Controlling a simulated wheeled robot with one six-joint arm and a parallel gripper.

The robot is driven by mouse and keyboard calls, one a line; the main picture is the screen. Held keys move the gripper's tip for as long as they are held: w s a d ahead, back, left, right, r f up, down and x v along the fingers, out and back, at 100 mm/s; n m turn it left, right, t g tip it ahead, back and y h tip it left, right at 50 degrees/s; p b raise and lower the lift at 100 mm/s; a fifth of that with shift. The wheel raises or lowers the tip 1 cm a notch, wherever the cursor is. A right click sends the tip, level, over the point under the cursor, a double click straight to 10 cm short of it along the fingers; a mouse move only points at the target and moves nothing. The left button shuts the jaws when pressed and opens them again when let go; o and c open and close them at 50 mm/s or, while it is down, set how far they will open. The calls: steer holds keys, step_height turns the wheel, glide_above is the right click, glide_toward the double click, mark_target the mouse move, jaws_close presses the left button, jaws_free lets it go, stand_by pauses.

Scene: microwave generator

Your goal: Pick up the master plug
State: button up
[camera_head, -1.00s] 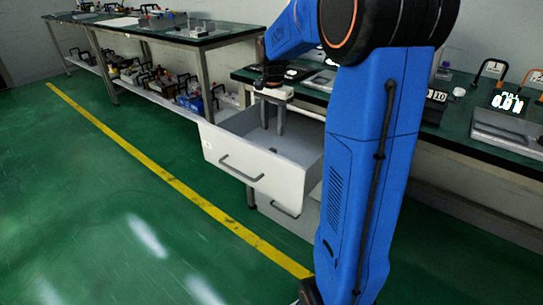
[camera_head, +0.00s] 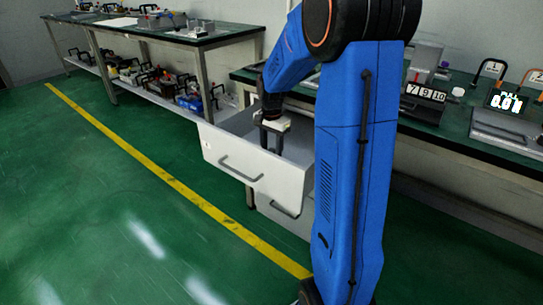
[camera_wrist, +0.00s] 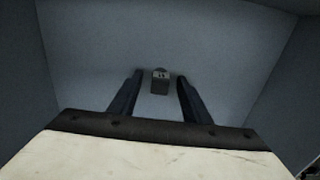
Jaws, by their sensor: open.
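The master plug (camera_wrist: 160,82) is a small dark grey block with a paler top face, lying on the bare floor of the open drawer (camera_head: 254,177). In the wrist view it shows between and slightly beyond my two dark fingers. My gripper (camera_wrist: 159,77) is open and empty, with a finger on each side of the plug's line. In the head view my gripper (camera_head: 272,145) points down inside the drawer. The plug cannot be made out there. I cannot tell how far the fingertips are above the drawer floor.
The drawer walls (camera_wrist: 284,75) surround my gripper. A green workbench (camera_head: 455,120) stands behind, with a number block (camera_head: 426,93) and a display device (camera_head: 507,103) on it. Another bench (camera_head: 160,38) with several items stands at the back left. The green floor at left is clear.

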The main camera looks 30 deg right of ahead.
jaws_close()
